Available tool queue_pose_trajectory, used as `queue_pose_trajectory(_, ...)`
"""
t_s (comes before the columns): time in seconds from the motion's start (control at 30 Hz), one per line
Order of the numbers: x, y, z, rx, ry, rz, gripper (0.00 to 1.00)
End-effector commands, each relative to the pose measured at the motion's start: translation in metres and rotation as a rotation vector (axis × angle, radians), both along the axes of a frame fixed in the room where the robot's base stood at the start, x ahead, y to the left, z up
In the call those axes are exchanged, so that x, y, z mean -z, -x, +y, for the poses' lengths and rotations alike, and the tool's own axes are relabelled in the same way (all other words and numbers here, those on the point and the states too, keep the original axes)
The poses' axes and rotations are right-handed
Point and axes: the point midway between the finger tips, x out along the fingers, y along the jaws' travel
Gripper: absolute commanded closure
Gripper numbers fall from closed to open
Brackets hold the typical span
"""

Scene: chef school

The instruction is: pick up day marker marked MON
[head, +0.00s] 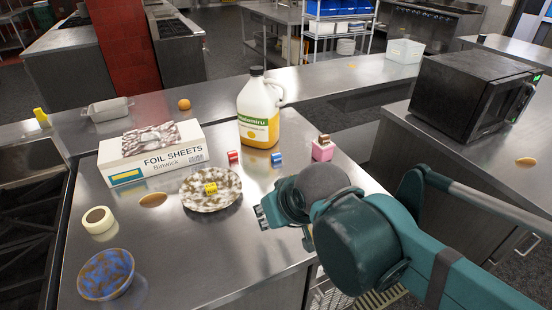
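Several small coloured markers are on the steel counter in the head view. A red one (233,157) and a blue one (277,160) stand in front of the yellow-labelled jug. A yellow one (210,188) with dark print lies on the mottled plate (228,203). The lettering is too small to read, so I cannot tell which is marked MON. My gripper (262,216) is above the counter, right of the plate and nearer the camera than the red and blue markers. Its fingers point left; whether they are open is unclear.
A foil sheets box (160,165) stands behind the plate, and the jug (259,113) behind the markers. A pink block (322,151) is at right. A tape roll (98,220) and blue bowl (106,273) are at left. The counter's front middle (200,262) is clear.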

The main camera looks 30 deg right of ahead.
Motion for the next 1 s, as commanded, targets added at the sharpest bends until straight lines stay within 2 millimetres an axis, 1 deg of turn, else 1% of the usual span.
queue_pose_trajectory(0.4, 0.0001, 0.0001, 0.0000, 0.000, 0.000, 0.000, 0.70)
queue_pose_trajectory(0.47, 0.0001, 0.0001, 0.0000, 0.000, 0.000, 0.000, 0.67)
queue_pose_trajectory(0.77, -0.0003, -0.0002, 0.0000, -0.001, 0.001, 0.000, 0.67)
queue_pose_trajectory(1.0, -0.0087, -0.0074, -0.0022, -0.028, 0.023, 0.014, 0.67)
